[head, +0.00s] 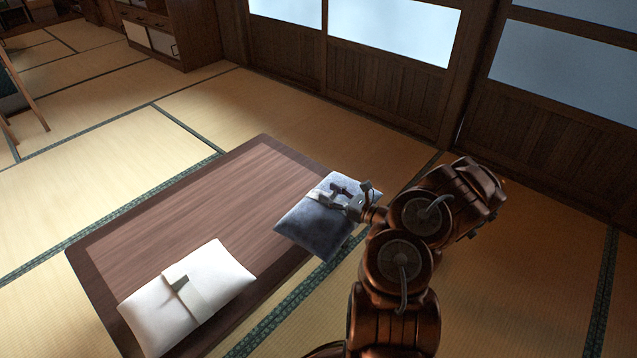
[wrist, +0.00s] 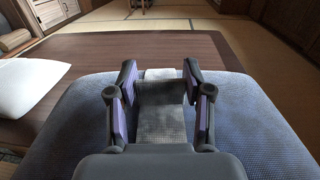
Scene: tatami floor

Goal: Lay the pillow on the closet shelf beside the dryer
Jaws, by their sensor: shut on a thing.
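A dark blue-grey pillow (head: 312,228) with a pale band (head: 318,197) around its middle is at the right edge of the low wooden table (head: 200,205). My gripper (head: 342,192) is over it and shut on its band, which runs between the two fingers. In the wrist view the blue pillow (wrist: 70,125) spreads out below my gripper (wrist: 160,82). I cannot tell whether the pillow still touches the table. A white pillow (head: 218,270) with its own band lies at the table's near end. The closet shelf and the dryer are not seen clearly.
A wooden cabinet (head: 172,35) with pale doors stands far back at the upper left. Sliding wood and glass doors (head: 380,80) line the back right. A slanted wooden frame (head: 25,90) stands at the far left. Tatami floor (head: 90,160) left of the table is clear.

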